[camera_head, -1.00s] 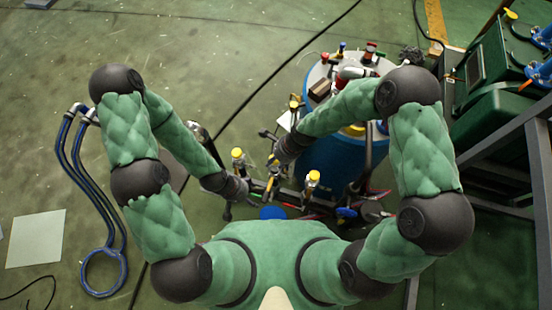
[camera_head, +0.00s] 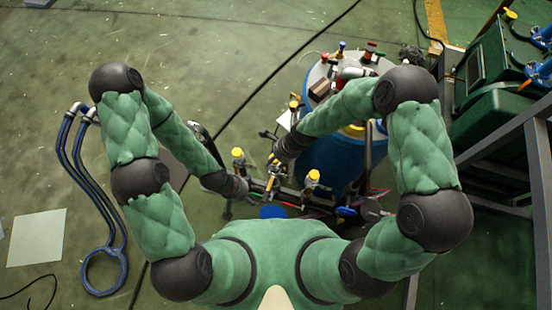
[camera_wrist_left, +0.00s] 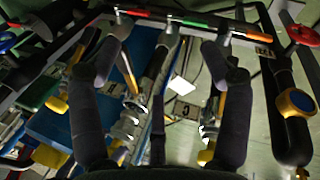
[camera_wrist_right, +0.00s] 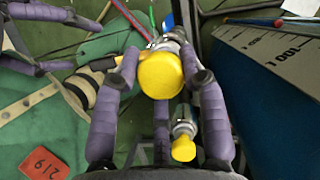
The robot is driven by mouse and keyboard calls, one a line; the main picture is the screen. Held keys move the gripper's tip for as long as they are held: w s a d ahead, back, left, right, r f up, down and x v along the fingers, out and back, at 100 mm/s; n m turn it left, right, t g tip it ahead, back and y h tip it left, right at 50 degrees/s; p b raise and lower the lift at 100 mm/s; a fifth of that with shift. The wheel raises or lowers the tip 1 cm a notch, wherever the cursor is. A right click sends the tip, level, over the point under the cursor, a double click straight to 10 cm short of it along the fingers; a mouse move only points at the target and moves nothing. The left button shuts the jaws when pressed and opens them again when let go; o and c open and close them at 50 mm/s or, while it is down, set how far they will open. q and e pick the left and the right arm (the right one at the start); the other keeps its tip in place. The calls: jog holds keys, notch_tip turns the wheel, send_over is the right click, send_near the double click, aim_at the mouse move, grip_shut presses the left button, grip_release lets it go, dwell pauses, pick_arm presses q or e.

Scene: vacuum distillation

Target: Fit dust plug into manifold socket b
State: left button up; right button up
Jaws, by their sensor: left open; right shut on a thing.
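A yellow round-ended piece (camera_wrist_right: 160,75), which looks like the dust plug, sits between the fingertips of my right gripper (camera_wrist_right: 160,68), in line with a metal fitting. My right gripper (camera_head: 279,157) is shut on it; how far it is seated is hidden. A second yellow-capped fitting (camera_wrist_right: 183,148) shows below it. My left gripper (camera_head: 258,188) is low beside the manifold (camera_head: 290,195). In the left wrist view my left gripper (camera_wrist_left: 160,55) is open, with metal fittings beyond and nothing clearly held.
Yellow-capped fittings (camera_head: 313,176) stand close around both grippers. A blue drum (camera_head: 335,160) stands behind. A grey frame (camera_head: 500,125) is at right. The floor at left is mostly clear.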

aim_at(276, 165)
dwell(0.4)
jog(key=shift+r+p, duration=0.1)
jog(key=shift+p, duration=0.35)
jog(key=shift+f+b, duration=1.25)
jog(key=shift+f, duration=1.05)
jog(key=o, duration=1.3)
jog(key=shift+o, duration=0.2)
jog(key=v, duration=1.2)
